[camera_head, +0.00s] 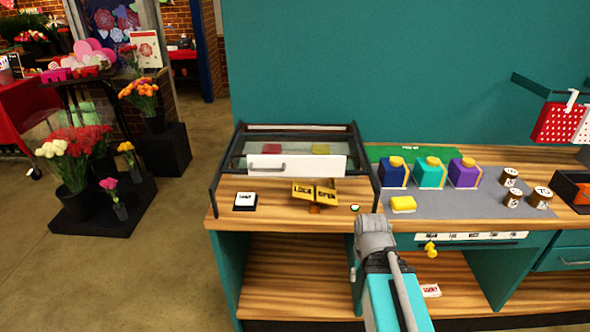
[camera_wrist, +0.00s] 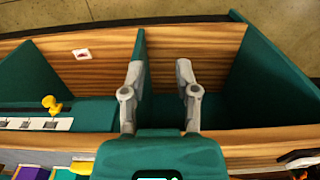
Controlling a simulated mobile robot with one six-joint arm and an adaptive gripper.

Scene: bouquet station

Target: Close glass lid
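The glass lid (camera_head: 330,135) is a dark-framed transparent pane on the case at the back left of the counter, in the head view. A white front panel (camera_head: 322,164) with a grey handle (camera_head: 268,165) stands below it. Black side rails (camera_head: 222,172) run forward from the case. Whether the lid is fully shut I cannot tell. My gripper (camera_wrist: 157,75) is open and empty in the wrist view, over the open shelves below the counter. In the head view my arm is at the counter's front edge, right of the case, and its fingertips cannot be made out.
A yellow "LOCK OPEN" sign (camera_head: 318,192) and a white-topped block (camera_head: 245,201) sit before the panel. Colored boxes (camera_head: 429,173), a yellow sponge (camera_head: 403,204) and round tins (camera_head: 512,198) stand to the right. A yellow knob (camera_head: 431,249) sticks out below the counter top; it also shows in the wrist view (camera_wrist: 52,104).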

